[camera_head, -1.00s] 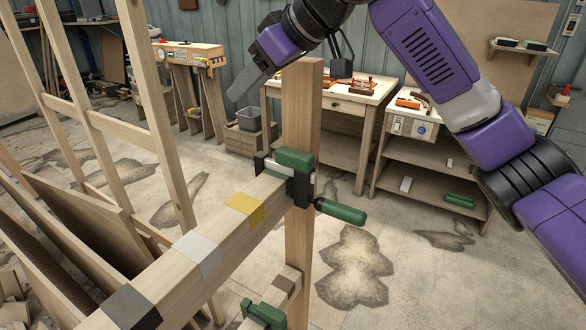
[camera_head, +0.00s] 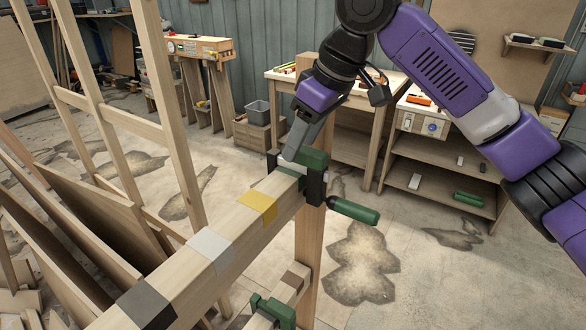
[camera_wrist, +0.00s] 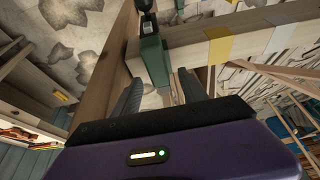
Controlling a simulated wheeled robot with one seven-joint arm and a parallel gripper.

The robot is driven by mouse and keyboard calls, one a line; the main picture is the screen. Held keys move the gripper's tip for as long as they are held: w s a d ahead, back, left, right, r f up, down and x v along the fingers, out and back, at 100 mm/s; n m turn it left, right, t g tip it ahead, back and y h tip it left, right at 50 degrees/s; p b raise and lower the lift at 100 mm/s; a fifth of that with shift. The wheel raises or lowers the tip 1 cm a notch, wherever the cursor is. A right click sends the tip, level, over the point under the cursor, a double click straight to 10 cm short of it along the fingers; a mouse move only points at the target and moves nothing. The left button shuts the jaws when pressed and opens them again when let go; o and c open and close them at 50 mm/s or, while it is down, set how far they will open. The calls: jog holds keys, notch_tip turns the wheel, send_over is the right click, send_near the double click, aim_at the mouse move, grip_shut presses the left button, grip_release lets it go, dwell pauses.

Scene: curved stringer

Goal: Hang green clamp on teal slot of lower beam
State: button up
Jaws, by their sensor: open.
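A green clamp (camera_head: 314,160) with a black bar and a green handle (camera_head: 353,210) sits on the upper beam (camera_head: 233,240), against the upright post. In the wrist view its green body (camera_wrist: 153,62) shows just ahead of and between my two finger tips. My gripper (camera_head: 294,148) is open and points down at the clamp's top from the back left; the wrist view shows both fingers apart (camera_wrist: 160,78). The lower beam (camera_head: 287,293) is partly in view at the bottom, with a brown band. I cannot make out a teal slot on it.
A second green clamp (camera_head: 271,310) is on the lower beam near the bottom edge. The upper beam has yellow (camera_head: 258,207), light grey and dark bands. A wooden frame and leaning boards stand at the left. Workbenches (camera_head: 345,125) stand behind the post.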

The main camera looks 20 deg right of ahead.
jog(key=shift+x, duration=1.65)
jog(key=shift+r, duration=0.1)
grip_shut()
